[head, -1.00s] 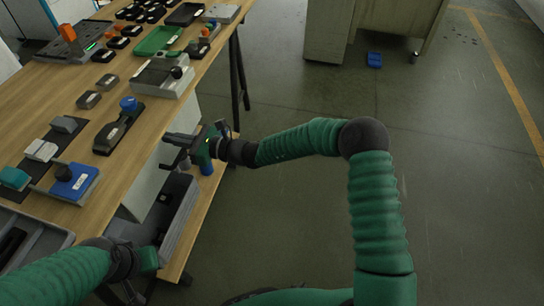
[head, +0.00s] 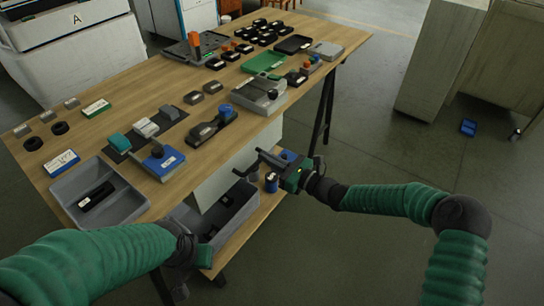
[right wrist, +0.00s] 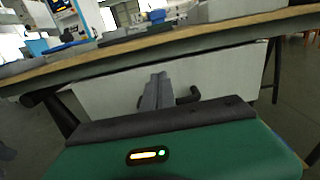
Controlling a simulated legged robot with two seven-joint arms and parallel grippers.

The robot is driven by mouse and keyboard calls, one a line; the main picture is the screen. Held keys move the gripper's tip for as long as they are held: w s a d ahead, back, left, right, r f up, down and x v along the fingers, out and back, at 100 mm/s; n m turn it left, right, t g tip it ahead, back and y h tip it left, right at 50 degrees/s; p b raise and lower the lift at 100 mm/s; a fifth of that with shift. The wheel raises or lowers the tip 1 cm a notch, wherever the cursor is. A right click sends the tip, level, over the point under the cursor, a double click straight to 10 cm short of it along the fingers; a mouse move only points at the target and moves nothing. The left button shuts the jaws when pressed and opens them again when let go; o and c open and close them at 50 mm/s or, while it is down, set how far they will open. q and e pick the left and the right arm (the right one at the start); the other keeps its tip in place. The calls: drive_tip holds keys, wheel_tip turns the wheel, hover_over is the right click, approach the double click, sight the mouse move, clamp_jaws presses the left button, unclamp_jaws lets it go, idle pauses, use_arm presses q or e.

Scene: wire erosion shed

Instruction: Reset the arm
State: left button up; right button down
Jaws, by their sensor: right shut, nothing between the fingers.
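My right arm reaches in from the right in the head view, and its green-bodied right gripper (head: 250,165) is beside the front edge of the wooden table (head: 112,115), over the lower shelf. In the right wrist view the dark fingers of the right gripper (right wrist: 158,92) are together with nothing between them, in front of a pale panel under the tabletop. My left arm comes in from the lower left, and its left gripper (head: 200,262) hangs low near the grey bin; its fingers are mostly hidden or dark.
The table carries a grey tray (head: 139,207) holding a black piece, a green tray (head: 263,63) and several small blocks and fixtures. A grey bin (head: 238,206) sits on the lower shelf. A blue item (head: 467,127) lies on the floor.

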drive_tip(key=shift+p+v, duration=0.95)
drive_tip(key=shift+v, duration=2.65)
drive_tip(key=s+a+f+n+g+h, duration=0.1)
drive_tip(key=s+f+n+g+h, duration=0.15)
drive_tip(key=s+n+g, duration=0.35)
drive_tip(key=s+a+f+n+g+h, duration=0.1)
drive_tip(key=s+f+n+g, duration=0.25)
drive_tip(key=s, duration=0.45)
drive_tip(key=s+d+f+n+h, duration=0.2)
drive_tip(key=s+d+n+h, duration=0.6)
drive_tip(key=s+d+n, duration=0.3)
drive_tip(key=d+r+n+t+h, duration=0.2)
drive_tip(key=d+r+n+h, duration=0.15)
drive_tip(key=d, duration=0.55)
drive_tip(key=w+p+v, duration=0.3)
drive_tip(key=p+v, duration=1)
drive_tip(key=w+r+p+v, duration=0.1)
drive_tip(key=w+p+v, duration=0.1)
drive_tip(key=p+v, duration=1.2)
drive_tip(key=shift+n, duration=0.3)
